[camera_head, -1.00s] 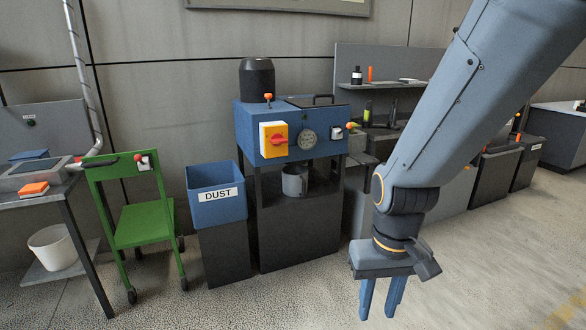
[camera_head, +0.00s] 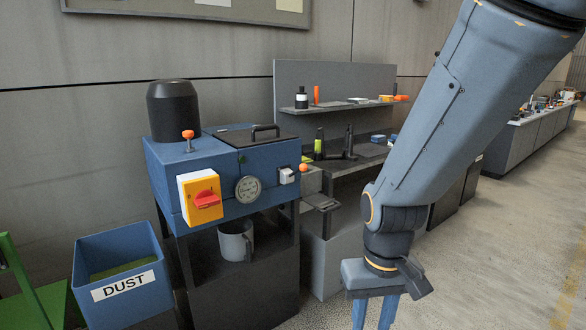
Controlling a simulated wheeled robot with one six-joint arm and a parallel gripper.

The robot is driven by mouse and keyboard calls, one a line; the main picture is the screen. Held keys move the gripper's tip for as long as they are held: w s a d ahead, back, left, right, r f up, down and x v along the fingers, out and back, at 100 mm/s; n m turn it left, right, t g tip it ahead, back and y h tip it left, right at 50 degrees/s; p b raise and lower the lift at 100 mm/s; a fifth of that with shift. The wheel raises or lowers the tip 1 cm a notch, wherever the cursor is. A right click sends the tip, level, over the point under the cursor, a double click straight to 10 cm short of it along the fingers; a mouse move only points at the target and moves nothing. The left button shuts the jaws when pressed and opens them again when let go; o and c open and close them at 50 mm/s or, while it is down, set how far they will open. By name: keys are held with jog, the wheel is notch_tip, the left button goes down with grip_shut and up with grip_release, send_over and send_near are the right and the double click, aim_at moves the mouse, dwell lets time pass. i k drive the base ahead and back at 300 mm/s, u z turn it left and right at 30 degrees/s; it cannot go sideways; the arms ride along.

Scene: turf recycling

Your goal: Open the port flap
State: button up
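A blue machine (camera_head: 165,165) stands left of centre. On its top lies a dark flat flap with a black bar handle (camera_head: 265,130); it looks closed, lying level with the top. I take this as the port flap, though no label shows. My gripper (camera_head: 374,314) hangs pointing down at the bottom, right of the machine and apart from it. Its two blue fingers stand apart with nothing seen between them; their tips are cut off by the frame edge.
The machine carries a yellow box with a red switch (camera_head: 207,200), a gauge (camera_head: 248,189) and an orange-knobbed lever (camera_head: 188,138). A grey mug (camera_head: 235,240) sits under it. A blue DUST bin (camera_head: 122,290) stands left. A cluttered workbench (camera_head: 345,180) is behind my arm. Open floor lies right.

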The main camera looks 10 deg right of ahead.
aim_at(304, 159)
jog(key=z, duration=0.55)
jog(key=i, duration=1.7)
jog(key=u, duration=0.2)
